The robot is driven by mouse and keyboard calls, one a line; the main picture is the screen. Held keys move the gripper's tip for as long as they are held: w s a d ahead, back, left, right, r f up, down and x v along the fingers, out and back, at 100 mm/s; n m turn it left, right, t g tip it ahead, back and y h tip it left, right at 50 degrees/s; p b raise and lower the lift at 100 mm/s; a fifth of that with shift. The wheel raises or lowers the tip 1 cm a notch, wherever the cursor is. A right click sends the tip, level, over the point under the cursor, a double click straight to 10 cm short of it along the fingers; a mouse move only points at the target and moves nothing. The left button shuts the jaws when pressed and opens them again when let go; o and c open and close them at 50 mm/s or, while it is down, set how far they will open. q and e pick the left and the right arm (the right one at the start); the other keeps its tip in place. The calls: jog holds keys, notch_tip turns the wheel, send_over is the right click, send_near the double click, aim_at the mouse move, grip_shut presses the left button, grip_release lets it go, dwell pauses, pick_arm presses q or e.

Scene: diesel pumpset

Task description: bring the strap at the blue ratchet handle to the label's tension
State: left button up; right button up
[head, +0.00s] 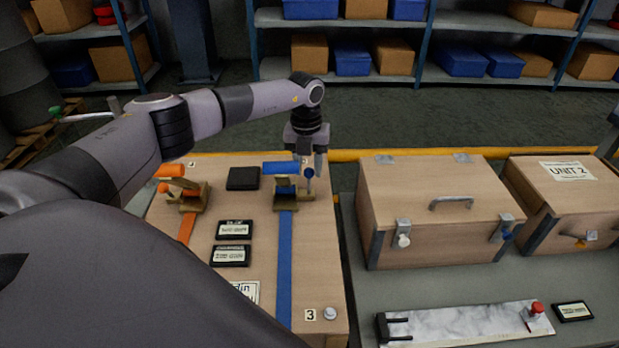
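The blue ratchet handle (281,168) sits on a brass-coloured ratchet at the far part of the wooden case top. Its blue strap (285,255) runs from the ratchet toward the near edge. A small blue knob (308,173) stands at the ratchet's right side. My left gripper (309,158) points down at the handle's right end, above the knob; its fingers look apart with nothing visible between them. Contact with the handle cannot be told. A white label (246,290) is partly hidden by my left arm, its text unreadable. My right gripper is not in view.
An orange ratchet handle (170,171) with an orange strap stands left. Two small dark display plates (234,229) and a black block (243,178) lie between the straps. A wooden box (436,222) and a second box (570,200) stand right. A silver knob (330,313) is near the front.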

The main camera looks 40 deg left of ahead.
aim_at(309, 169)
pick_arm(q)
notch_tip(309, 169, down, 3)
jog(key=shift+r, duration=0.1)
jog(key=shift+f, duration=0.65)
